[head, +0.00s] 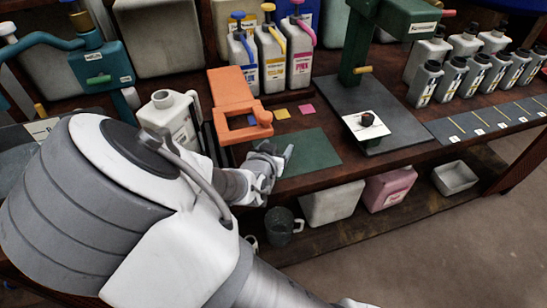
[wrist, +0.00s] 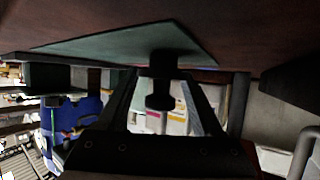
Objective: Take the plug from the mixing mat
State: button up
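The green mat (head: 312,152) lies on the bench near its front edge; in the wrist view its surface (wrist: 110,46) shows along the top, as the picture is turned over. A dark plug (wrist: 160,98) with a wide end and a narrower neck stands against the mat, between my fingers. My gripper (head: 280,160) is low over the mat's left part. In the wrist view my gripper (wrist: 161,82) is open, one finger on each side of the plug, with slim gaps. I cannot make out this plug clearly in the head view.
An orange stand (head: 232,98) and a white jug (head: 172,122) stand left of the mat. Another dark stopper (head: 367,119) sits on a white card (head: 376,128) to the right, under the green press (head: 358,50). Labelled bottles (head: 272,58) stand behind.

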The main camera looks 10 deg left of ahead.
grip_shut()
jog(key=shift+r, duration=0.15)
dwell(0.4)
